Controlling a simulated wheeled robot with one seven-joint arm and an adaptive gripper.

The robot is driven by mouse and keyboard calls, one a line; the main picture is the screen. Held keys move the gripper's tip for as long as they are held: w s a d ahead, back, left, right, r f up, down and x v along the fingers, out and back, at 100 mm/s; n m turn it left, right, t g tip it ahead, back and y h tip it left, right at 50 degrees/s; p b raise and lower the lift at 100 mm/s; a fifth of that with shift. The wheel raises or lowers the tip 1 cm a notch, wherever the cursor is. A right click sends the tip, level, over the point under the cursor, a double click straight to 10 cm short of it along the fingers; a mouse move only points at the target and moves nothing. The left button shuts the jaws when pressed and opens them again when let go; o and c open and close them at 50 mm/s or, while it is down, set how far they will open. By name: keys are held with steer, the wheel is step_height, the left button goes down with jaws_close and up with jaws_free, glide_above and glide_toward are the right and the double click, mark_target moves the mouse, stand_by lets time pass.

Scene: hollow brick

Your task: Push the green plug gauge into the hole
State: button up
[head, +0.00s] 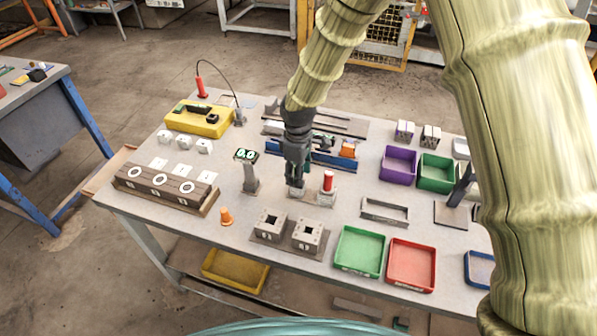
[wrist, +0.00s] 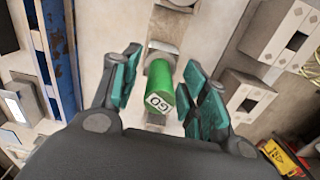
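The green plug gauge (wrist: 165,78) stands between my fingers in the wrist view, its GO-marked end towards the camera and its far end at a grey holder. My gripper (wrist: 162,62) is open around it: a gap shows on the left, while the right finger is very close. In the head view my gripper (head: 296,186) points down over the gauge stand and mostly hides the green gauge. The red gauge (head: 328,181) stands upright just to the right. Two grey blocks with square-looking openings, the left block (head: 268,223) and the right block (head: 308,234), sit nearer the front edge.
An orange cone (head: 225,216) is at the front left. A green tray (head: 359,251) and a red tray (head: 411,264) lie front right. A grey rectangular frame (head: 385,211) lies right of the stand.

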step_height(320, 180, up, 12)
steer(key=shift+r, duration=0.1)
stand_by(0.8)
stand_by(0.3)
